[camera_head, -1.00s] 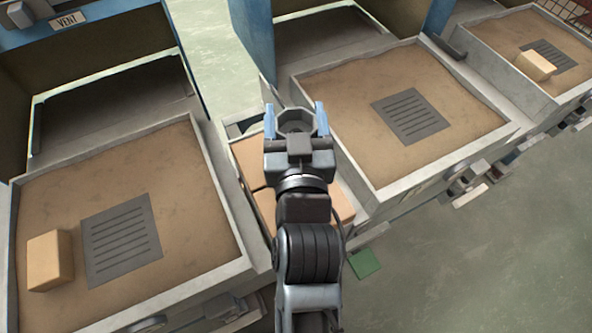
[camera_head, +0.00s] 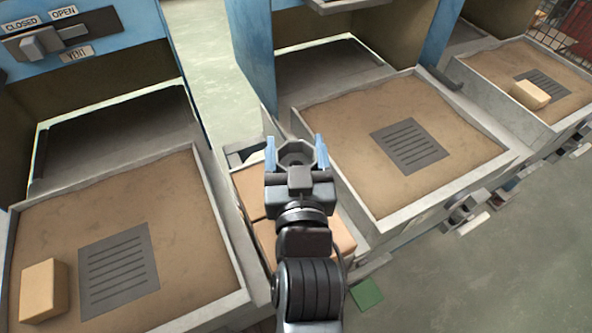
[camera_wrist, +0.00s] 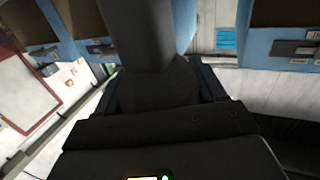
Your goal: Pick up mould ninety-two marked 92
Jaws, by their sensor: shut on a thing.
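My gripper (camera_head: 296,158) is in the middle of the head view, over the gap between two sand-filled trays. Its blue-tipped fingers are shut on a dark grey, many-sided piece (camera_head: 297,147), the likely mould. A dark grey shape (camera_wrist: 152,70) also fills the middle of the wrist view between the fingers. No 92 marking can be read on it in either view.
Sand trays with slotted grey plates stand at left (camera_head: 190,286), centre (camera_head: 330,118) and right (camera_head: 500,56). Tan blocks lie on the left tray (camera_head: 43,291) and right tray (camera_head: 530,94). Tan blocks (camera_head: 250,190) also sit below my gripper. Open floor (camera_head: 480,280) lies at lower right.

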